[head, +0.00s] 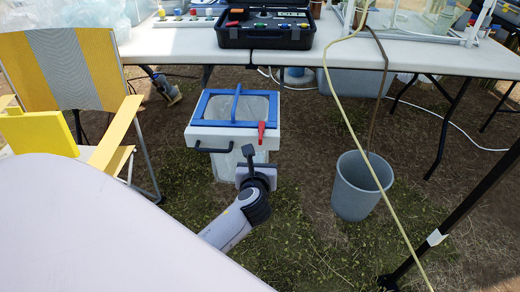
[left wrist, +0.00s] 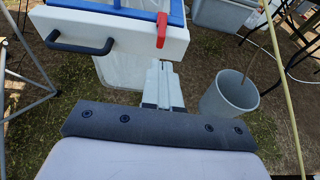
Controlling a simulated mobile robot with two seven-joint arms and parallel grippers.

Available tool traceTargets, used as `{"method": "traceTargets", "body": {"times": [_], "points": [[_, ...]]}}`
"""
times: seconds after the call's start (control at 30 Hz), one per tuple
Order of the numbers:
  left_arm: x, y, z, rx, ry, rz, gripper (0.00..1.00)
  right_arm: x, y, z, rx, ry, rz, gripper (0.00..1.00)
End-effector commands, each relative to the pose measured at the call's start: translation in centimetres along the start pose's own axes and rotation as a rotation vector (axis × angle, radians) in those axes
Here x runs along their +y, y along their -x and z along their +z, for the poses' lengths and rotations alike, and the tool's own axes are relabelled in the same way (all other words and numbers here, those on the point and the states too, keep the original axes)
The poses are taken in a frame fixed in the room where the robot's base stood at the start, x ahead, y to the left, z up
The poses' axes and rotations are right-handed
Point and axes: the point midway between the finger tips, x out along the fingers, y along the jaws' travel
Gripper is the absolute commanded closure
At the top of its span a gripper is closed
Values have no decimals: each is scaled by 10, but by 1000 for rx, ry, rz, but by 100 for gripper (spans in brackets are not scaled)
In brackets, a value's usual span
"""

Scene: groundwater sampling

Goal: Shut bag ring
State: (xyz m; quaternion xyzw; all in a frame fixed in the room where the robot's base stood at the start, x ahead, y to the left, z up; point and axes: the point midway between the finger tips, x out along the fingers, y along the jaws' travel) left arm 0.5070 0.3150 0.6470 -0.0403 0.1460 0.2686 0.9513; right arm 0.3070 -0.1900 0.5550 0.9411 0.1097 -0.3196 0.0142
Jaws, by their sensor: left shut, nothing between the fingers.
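The bag ring (head: 205,104) is a blue square frame lying on top of a white bag stand (head: 205,133); a blue bar (head: 236,103) crosses its opening. The ring's front edge also shows in the left wrist view (left wrist: 120,10). A red lever (head: 261,132) hangs at the stand's front right, and it also shows in the left wrist view (left wrist: 161,30). A clear bag (left wrist: 122,70) hangs below the stand. My left gripper (head: 248,152) is shut and empty, just in front of and below the red lever; its fingers (left wrist: 158,64) are together. My right gripper is not in view.
A dark handle (head: 213,149) sticks out from the stand's front. A grey bucket (head: 358,190) with a hose stands to the right. A yellow folding chair (head: 75,75) is at left. A white table (head: 420,62) with a black case (head: 265,30) stands behind.

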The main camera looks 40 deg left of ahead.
Motion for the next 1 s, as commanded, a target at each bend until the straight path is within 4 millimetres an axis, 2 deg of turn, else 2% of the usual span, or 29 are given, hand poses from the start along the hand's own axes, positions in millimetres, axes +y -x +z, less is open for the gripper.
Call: {"method": "traceTargets", "body": {"times": [0.03,0.1,0.4,0.6,1.0], "points": [[0,-13,-2,-2,1,1,100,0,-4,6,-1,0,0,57],[0,-26,-2,-2,2,1,100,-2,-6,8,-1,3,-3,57],[0,-57,10,0,1,0,100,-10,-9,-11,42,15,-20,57],[0,-60,12,1,2,-1,100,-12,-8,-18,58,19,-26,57],[-2,-61,12,0,2,-1,100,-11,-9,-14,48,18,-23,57]]}}
